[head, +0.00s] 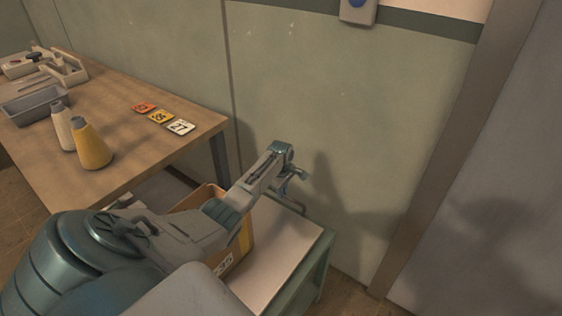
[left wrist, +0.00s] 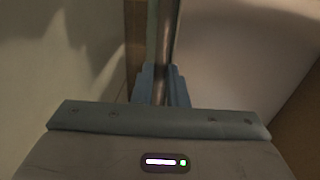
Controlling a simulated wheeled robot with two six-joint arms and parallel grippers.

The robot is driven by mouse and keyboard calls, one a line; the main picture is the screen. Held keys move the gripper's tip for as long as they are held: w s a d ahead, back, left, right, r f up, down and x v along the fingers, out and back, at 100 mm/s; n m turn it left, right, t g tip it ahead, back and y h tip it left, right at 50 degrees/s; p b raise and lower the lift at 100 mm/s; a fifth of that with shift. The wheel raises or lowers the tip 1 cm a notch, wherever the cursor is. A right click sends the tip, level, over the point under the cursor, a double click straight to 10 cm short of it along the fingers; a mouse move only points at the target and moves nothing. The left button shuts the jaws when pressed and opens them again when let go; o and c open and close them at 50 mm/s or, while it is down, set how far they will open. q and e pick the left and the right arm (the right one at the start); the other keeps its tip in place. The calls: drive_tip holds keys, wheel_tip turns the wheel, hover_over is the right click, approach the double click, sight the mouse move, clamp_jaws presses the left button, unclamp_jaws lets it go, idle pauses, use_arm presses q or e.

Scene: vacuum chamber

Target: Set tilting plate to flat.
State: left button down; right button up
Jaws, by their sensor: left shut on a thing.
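A pale flat top (head: 290,264) on a low green stand is in the lower middle of the head view. I cannot tell for certain whether it is the tilting plate; it looks roughly level. My left gripper (head: 293,186) is over its far side, near the wall. In the left wrist view, the blue fingers of my left gripper (left wrist: 161,88) are shut on a narrow metal bar (left wrist: 166,42) beside the pale surface (left wrist: 228,45). What the bar joins to is hidden. My right gripper is not in view.
An open cardboard box (head: 243,240) stands on the pale top, partly behind my left arm. A wooden table (head: 130,82) at left bears a grey tray (head: 38,103), a yellow cone-shaped bottle (head: 91,147) and numbered tiles (head: 160,117). The green wall (head: 345,120) is close behind.

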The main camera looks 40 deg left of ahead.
use_arm(q)
drive_tip(key=c, duration=1.8)
unclamp_jaws()
drive_tip(key=shift+w+d+r, duration=0.1)
drive_tip(key=shift+w, duration=0.2)
drive_tip(key=o, duration=0.3)
drive_tip(key=shift+w+f, duration=0.15)
drive_tip(key=shift+f, duration=0.05)
drive_tip(key=shift+o, duration=0.2)
drive_tip(key=shift+w+f, duration=0.2)
drive_tip(key=shift+f, duration=0.1)
drive_tip(key=shift+s+r, duration=0.15)
drive_tip(key=shift+s, duration=0.1)
wheel_tip(320, 180, up, 11)
drive_tip(key=shift+s, duration=0.3)
drive_tip(key=shift+f, duration=0.2)
